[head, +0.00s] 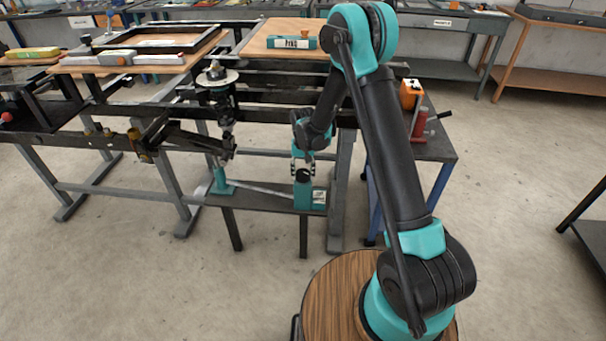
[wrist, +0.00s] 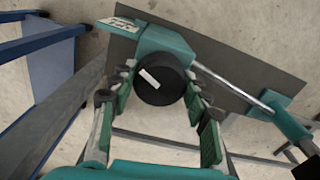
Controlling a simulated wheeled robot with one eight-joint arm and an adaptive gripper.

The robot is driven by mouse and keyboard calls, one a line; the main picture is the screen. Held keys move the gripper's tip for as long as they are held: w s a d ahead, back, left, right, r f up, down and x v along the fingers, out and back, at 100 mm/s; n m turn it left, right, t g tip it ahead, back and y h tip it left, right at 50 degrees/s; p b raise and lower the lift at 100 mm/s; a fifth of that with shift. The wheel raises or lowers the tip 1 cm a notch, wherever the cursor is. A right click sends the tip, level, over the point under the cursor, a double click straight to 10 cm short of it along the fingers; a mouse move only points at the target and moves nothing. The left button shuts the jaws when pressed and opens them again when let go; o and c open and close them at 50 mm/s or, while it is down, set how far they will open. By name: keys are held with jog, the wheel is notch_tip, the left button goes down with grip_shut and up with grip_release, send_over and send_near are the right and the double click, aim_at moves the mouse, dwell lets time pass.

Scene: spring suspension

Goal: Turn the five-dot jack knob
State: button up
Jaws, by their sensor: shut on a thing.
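The jack knob (wrist: 161,84) is a black round knob with a white bar mark on its face. It sits on a teal jack body (head: 309,197), which stands on a low dark shelf. The jack also shows in the wrist view (wrist: 158,42), with a white label (wrist: 121,25) whose dots I cannot count. My gripper (head: 302,166) points down over the jack from above. In the wrist view its fingers (wrist: 160,92) stand on both sides of the knob and are shut on it. The fingers partly hide the knob's sides.
A silver rod (head: 262,190) runs left from the jack to a teal post (head: 221,180) on the shelf (head: 268,203). A black spring strut (head: 222,100) stands above that post. A blue-legged bench (head: 436,148) with a red jack (head: 419,121) is at the right.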

jog(key=n, duration=0.5)
jog(key=shift+n, duration=0.3)
jog(key=n, duration=1.1)
jog(key=shift+n, duration=0.4)
jog(key=n, duration=0.6)
jog(key=o, duration=1.2)
jog(key=shift+c, duration=0.2)
